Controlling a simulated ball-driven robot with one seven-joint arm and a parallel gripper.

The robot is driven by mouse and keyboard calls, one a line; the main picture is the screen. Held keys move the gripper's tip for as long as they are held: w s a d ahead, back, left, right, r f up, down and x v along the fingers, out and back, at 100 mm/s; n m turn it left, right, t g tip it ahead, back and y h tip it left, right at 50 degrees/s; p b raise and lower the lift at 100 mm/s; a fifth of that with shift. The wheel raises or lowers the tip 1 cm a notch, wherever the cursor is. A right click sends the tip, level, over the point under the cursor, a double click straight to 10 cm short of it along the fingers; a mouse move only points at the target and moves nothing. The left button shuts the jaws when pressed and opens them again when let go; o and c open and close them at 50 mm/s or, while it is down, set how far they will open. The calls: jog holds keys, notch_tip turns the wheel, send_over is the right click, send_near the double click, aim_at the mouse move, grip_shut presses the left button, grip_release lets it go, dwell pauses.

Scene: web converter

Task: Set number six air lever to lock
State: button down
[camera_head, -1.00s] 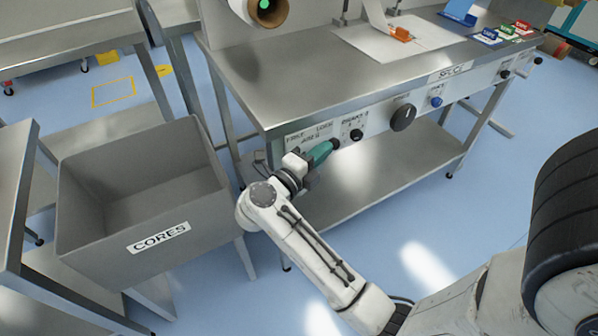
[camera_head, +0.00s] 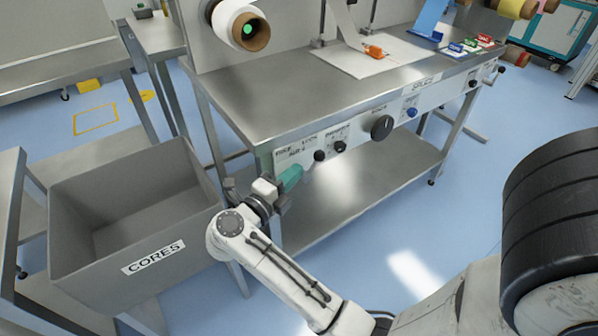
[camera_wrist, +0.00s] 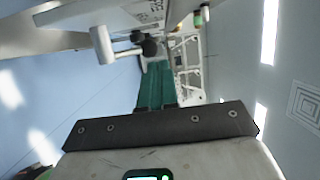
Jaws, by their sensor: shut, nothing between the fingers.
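The front panel (camera_head: 265,163) of the metal table has a label at its left end, reading roughly free, lock and air 6. A small black round knob (camera_head: 319,156) sits at the right of that label, seemingly the air lever's end; a thin grey rod runs from it toward my gripper. My gripper (camera_head: 296,174), with teal fingers, is shut and empty, below and left of the knob and apart from it. In the wrist view the shut teal fingers (camera_wrist: 157,75) point toward dark knobs (camera_wrist: 149,46) and a pale metal cylinder (camera_wrist: 103,45). The lever's exact setting is unclear.
Another black knob (camera_head: 340,147), a large black dial (camera_head: 381,128) and a blue knob (camera_head: 411,112) follow along the panel to the right. A grey bin marked CORES (camera_head: 185,262) stands left of my arm. A lower shelf (camera_head: 345,200) lies beneath the table.

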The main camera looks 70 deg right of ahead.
jog(key=r+v, duration=0.1)
jog(key=v, duration=0.6)
jog(key=shift+a+r, duration=0.3)
jog(key=shift+a, duration=0.15)
